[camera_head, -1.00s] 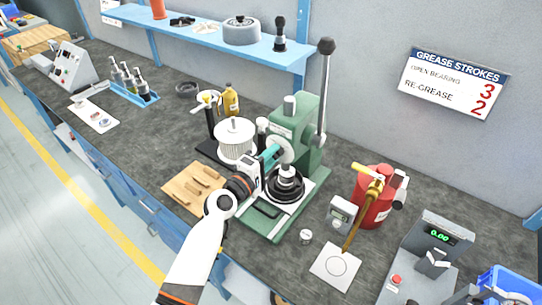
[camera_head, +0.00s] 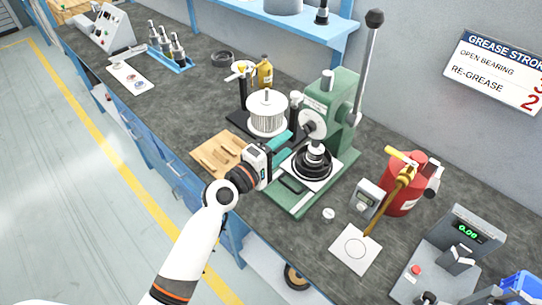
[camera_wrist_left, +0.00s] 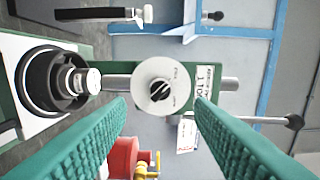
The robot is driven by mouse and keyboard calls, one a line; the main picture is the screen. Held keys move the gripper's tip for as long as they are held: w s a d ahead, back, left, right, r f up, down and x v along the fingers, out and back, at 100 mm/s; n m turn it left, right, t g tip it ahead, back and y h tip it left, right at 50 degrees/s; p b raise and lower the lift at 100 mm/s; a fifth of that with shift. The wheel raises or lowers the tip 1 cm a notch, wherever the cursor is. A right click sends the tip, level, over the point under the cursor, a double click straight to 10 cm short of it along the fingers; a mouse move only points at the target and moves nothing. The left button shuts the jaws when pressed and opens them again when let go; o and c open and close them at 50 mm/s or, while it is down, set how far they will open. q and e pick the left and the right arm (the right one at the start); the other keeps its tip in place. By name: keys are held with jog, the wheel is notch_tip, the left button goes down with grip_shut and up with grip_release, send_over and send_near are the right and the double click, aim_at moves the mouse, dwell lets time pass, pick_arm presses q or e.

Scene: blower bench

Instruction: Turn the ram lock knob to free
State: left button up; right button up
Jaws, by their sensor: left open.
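The ram lock knob is a small black knob on a pale round dial (camera_wrist_left: 160,87), facing the left wrist camera. The dial (camera_head: 313,124) also shows in the head view, on the front of the green press (camera_head: 343,112). Small lettering on the dial is too blurred to read, so I cannot tell the setting. My left gripper (camera_head: 287,141) is open, its teal fingers just left of the dial in the head view. In the left wrist view its fingers (camera_wrist_left: 155,120) are spread wide to either side of the dial, with nothing between them.
A black bearing stack (camera_head: 314,160) stands on the press base below the dial. A white finned part (camera_head: 267,114) is at the left, beside a wooden tray (camera_head: 218,150). A red canister (camera_head: 404,185) stands at the right. The long press lever (camera_head: 367,65) rises at the back.

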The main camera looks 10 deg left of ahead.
pick_arm(q)
jog(key=shift+b+v, duration=0.35)
jog(key=shift+v, duration=1.8)
